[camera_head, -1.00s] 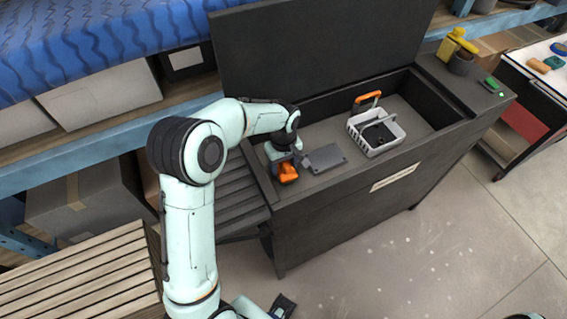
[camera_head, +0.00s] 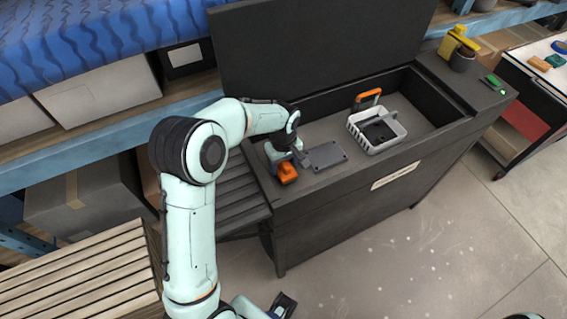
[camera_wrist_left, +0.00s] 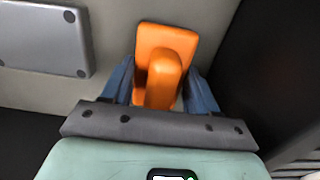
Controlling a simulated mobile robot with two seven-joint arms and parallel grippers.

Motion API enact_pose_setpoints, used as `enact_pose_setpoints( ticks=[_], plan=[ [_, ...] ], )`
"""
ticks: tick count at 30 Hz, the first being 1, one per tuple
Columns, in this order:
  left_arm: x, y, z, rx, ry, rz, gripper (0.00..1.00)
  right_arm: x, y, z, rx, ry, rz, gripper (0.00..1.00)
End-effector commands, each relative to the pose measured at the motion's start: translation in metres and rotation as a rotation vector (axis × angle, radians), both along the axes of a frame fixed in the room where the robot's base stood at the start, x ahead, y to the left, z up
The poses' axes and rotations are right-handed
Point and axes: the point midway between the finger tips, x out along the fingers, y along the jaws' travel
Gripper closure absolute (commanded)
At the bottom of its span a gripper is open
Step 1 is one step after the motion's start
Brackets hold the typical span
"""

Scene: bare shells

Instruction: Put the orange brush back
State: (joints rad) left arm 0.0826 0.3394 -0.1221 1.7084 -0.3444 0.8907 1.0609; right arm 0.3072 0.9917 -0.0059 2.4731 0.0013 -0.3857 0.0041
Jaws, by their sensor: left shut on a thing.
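The orange brush (camera_head: 287,173) is in my left gripper (camera_head: 285,155), at the left end of the open dark chest (camera_head: 360,175). In the left wrist view, the brush (camera_wrist_left: 166,45) shows as an orange block with a raised grip. The fingers of my left gripper (camera_wrist_left: 160,92) are shut on that grip from both sides. The brush overlaps the chest's front rim in the head view; I cannot tell whether it touches anything below.
A grey plate (camera_head: 326,157) lies close right of the brush; it also shows in the left wrist view (camera_wrist_left: 45,38). The raised lid (camera_head: 310,45) stands behind. Yellow and green items rest at right.

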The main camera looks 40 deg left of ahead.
Motion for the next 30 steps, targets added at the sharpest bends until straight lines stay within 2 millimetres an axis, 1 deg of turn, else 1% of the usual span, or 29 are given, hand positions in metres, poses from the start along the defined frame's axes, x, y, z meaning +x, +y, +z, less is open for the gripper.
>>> enact_pose_setpoints(
  ticks=[12,13,15,21,23,30],
  plan=[
    [0.0002,0.0,-0.0019,0.0,-0.001,0.0,0.7,-0.0006,0.0,-0.0014,0.0,0.001,0.0,1.0],
    [0.0002,0.0,-0.0019,0.0,-0.001,0.0,0.31,-0.0006,0.0,-0.0014,0.0,0.001,0.0,1.0],
    [0.0002,0.0,-0.0019,0.0,-0.001,0.0,0.11,-0.0006,0.0,-0.0014,0.0,0.001,0.0,1.0],
    [0.0001,0.0,-0.0019,0.0,0.0,0.0,0.11,-0.0006,0.0,-0.0014,0.0,0.001,0.0,1.0],
    [-0.0001,0.0,-0.0021,0.0,0.0,0.0,0.0,-0.0006,0.0,-0.0014,0.0,0.001,0.0,1.0],
    [-0.0001,0.0,-0.0022,0.0,0.0,0.0,0.0,-0.0006,0.0,-0.0014,0.0,0.001,0.0,1.0]
  ],
)
